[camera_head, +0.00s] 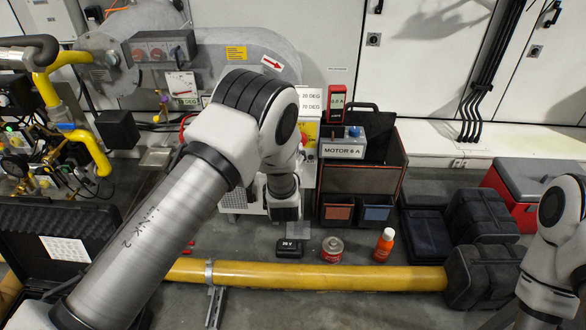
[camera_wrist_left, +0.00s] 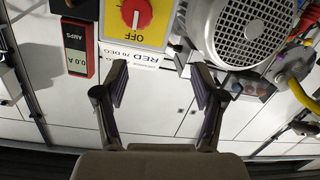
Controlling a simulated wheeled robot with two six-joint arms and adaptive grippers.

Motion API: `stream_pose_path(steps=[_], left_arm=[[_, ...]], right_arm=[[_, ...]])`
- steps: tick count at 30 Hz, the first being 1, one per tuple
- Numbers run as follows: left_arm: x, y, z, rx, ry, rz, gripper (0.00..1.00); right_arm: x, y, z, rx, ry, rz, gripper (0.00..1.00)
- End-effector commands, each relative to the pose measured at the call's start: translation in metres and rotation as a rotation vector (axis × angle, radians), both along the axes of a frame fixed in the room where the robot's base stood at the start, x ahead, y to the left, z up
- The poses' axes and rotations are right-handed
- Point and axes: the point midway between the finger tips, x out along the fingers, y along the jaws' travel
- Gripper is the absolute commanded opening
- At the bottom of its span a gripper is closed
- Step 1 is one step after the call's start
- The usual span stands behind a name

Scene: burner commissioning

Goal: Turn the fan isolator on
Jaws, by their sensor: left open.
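The fan isolator is a red rotary knob (camera_wrist_left: 137,12) on a yellow plate (camera_wrist_left: 160,30), at the top of the left wrist view. A white mark on the knob points to the OFF label. The head view hides that gripper behind my arm. My right gripper is out of view.
A red meter (camera_wrist_left: 75,48) reading 0.0 A stands beside the isolator, and a grey finned motor (camera_wrist_left: 250,30) on its other side. The MOTOR box (camera_head: 342,148) sits right of my left arm. A yellow pipe (camera_head: 330,277) crosses the floor near a red tin (camera_head: 332,251) and an orange bottle (camera_head: 384,246).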

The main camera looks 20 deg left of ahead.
Motion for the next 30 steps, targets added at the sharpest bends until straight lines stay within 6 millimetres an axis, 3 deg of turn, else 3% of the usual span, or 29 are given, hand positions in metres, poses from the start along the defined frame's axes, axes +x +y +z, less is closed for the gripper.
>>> stream_pose_path(steps=[1,3,6,13,24,30], left_arm=[[0.011,-0.011,-0.032,0.0,-0.046,-0.012,0.7],[0.021,-0.023,-0.037,0.003,-0.085,-0.03,0.7],[0.023,-0.031,-0.042,0.009,-0.104,-0.044,0.7],[0.037,-0.027,-0.037,0.008,-0.112,-0.044,0.7],[0.096,-0.01,-0.038,0.009,-0.108,-0.044,0.7],[0.099,-0.009,-0.036,0.01,-0.107,-0.045,0.7]], right_arm=[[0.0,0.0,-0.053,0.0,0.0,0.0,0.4],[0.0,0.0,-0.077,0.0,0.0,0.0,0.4],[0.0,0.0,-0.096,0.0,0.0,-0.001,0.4],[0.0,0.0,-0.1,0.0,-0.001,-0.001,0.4],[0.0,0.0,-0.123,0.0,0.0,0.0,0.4],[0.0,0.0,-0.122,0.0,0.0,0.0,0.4]])
